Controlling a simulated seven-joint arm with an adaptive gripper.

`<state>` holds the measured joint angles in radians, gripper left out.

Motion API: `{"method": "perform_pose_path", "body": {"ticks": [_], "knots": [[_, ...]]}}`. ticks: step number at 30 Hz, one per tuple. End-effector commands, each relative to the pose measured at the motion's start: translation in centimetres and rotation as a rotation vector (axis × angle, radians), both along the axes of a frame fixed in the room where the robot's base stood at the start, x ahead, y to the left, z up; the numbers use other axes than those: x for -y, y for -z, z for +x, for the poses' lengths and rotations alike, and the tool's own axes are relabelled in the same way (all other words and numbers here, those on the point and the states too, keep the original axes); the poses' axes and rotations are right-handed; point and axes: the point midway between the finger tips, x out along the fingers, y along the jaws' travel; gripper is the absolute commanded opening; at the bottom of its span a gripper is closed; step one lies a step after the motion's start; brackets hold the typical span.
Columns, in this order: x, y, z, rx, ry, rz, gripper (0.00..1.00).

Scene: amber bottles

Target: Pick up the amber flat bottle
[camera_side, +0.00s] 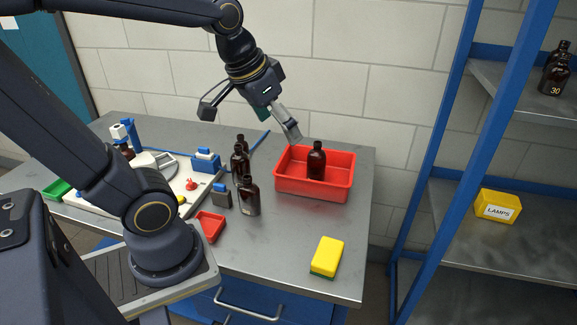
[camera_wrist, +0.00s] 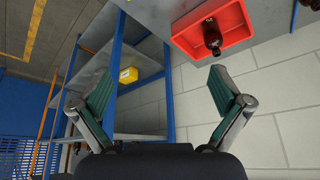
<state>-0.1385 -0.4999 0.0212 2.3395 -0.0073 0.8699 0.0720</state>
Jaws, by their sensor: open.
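Several dark amber bottles with dark caps are in the side view. One bottle (camera_side: 317,162) stands upright in the red tray (camera_side: 325,190). It also shows in the wrist view (camera_wrist: 212,38), inside the tray. Another bottle (camera_side: 249,198) stands on the table left of the tray, with others (camera_side: 239,162) close behind it. I cannot tell for sure which one is the flat bottle. My gripper (camera_side: 294,138) is above the back left edge of the red tray, apart from the bottles. In the wrist view my gripper (camera_wrist: 160,82) is open, with nothing between its fingers.
A yellow sponge (camera_side: 327,256) lies near the table's front right. A small red dish (camera_side: 210,226) and a grey block with a blue top (camera_side: 221,196) stand near the bottles. A blue-framed shelf at right holds a yellow LAMPS box (camera_side: 498,207) and bottles (camera_side: 555,75).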

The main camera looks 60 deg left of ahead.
Motion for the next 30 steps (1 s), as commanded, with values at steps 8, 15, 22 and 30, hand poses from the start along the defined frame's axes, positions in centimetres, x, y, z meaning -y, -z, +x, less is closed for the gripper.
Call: {"method": "perform_pose_path", "body": {"ticks": [8, 15, 22, 30], "knots": [[-13.0, 7.7, 2.4, -0.272, -0.361, -0.085, 1.00], [-17.9, 12.8, -0.8, -0.403, -0.532, -0.167, 1.00], [-18.1, 16.4, -1.2, -0.411, -0.545, -0.174, 1.00], [-18.1, 22.5, -1.1, -0.409, -0.543, -0.172, 1.00]]}}
